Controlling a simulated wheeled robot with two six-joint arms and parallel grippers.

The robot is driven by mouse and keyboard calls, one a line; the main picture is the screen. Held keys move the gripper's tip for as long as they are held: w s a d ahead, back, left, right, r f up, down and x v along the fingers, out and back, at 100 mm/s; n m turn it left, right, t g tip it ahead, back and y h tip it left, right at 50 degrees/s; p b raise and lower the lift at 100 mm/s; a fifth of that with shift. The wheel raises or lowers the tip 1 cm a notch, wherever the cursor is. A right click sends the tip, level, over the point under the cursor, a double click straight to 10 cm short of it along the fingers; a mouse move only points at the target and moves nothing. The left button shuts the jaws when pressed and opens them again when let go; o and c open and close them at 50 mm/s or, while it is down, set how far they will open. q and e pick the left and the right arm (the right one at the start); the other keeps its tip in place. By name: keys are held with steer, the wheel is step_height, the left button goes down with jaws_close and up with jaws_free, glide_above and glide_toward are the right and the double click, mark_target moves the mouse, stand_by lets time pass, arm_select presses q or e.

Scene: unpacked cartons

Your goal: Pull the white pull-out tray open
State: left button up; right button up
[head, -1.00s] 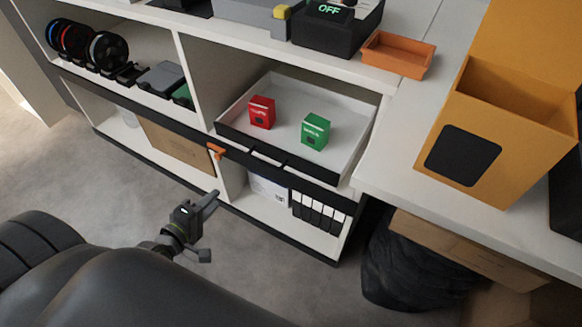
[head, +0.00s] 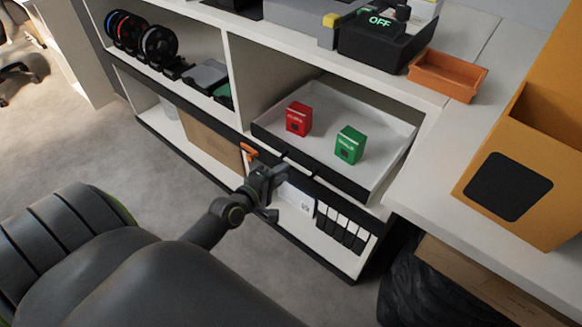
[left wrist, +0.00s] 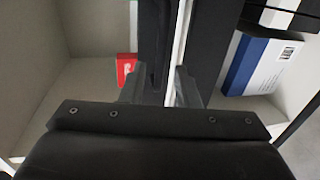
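The white pull-out tray (head: 322,142) sits in the upper right bay of the low shelf, with a black front. It holds a red box (head: 298,119) and a green box (head: 350,144). My left gripper (head: 279,172) is at the tray's black front, left of its middle. In the left wrist view its two fingers (left wrist: 160,86) stand apart, with part of the black front and a white strip between them. Contact with the tray is not clear. The red box (left wrist: 126,69) shows beside the left finger. My right gripper is not in view.
An orange clip (head: 249,151) is on the shelf edge left of my gripper. Below the tray are several binders (head: 340,231) and a white-blue box (left wrist: 262,67). An orange tray (head: 447,75) and an orange bin (head: 520,165) stand on the tops. The floor in front is clear.

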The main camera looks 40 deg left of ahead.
arm_select(q)
steer(key=shift+b+x, duration=0.35)
steer(key=shift+x, duration=1.95)
jaws_close()
